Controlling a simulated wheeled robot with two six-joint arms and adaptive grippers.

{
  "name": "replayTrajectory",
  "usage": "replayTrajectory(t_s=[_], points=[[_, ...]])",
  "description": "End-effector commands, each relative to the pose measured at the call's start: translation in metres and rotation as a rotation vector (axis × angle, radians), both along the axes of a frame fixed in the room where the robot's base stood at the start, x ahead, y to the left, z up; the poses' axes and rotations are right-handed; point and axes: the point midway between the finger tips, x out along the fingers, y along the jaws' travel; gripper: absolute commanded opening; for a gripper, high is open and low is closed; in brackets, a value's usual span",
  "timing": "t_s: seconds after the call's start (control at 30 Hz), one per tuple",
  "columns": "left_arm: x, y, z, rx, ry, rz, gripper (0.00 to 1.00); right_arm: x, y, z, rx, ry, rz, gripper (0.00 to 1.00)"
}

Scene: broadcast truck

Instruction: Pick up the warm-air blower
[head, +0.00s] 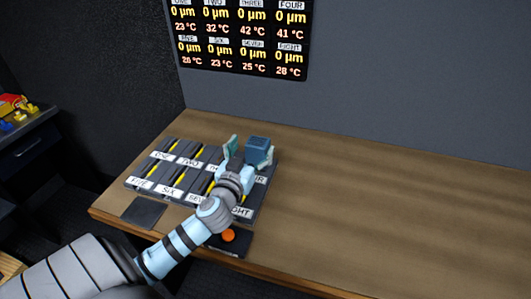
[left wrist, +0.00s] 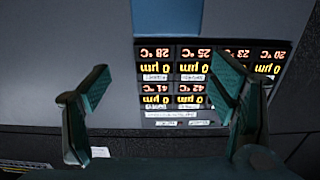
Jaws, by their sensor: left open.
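A dark blue block (head: 258,146), which may be the warm-air blower, shows at the far right end of the slotted rack, right by my left gripper (head: 248,157). My gripper and forearm hide part of the rack. My right gripper is not in view.
The rack (head: 150,185) has labelled slots with yellow marks on a wooden desk (head: 380,220). A dark pad (head: 143,213) and an orange button (head: 228,236) lie in front. A readout display (head: 240,40) hangs on the wall. The desk's right side is clear.

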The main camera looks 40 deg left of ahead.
Motion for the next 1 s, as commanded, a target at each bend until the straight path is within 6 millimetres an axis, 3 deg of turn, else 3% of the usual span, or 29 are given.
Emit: replayTrajectory(t_s=[0.03,0.13,0.3,0.5,0.77,1.0], points=[[0.0,0.001,-0.024,-0.001,0.006,0.003,0.78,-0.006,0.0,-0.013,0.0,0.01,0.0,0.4],[0.004,0.003,-0.047,-0.002,0.008,0.004,0.78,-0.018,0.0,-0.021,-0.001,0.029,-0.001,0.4],[0.033,0.011,-0.041,-0.002,0.008,0.004,0.78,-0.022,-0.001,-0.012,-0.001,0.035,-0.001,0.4],[0.069,0.023,-0.041,-0.002,0.008,0.003,0.78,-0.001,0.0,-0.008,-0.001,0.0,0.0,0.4],[0.077,0.025,-0.042,-0.002,0.01,0.0,0.78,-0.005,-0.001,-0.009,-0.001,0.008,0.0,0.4],[0.077,0.025,-0.042,-0.002,0.009,0.0,0.42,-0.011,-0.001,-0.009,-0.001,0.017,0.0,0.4]])
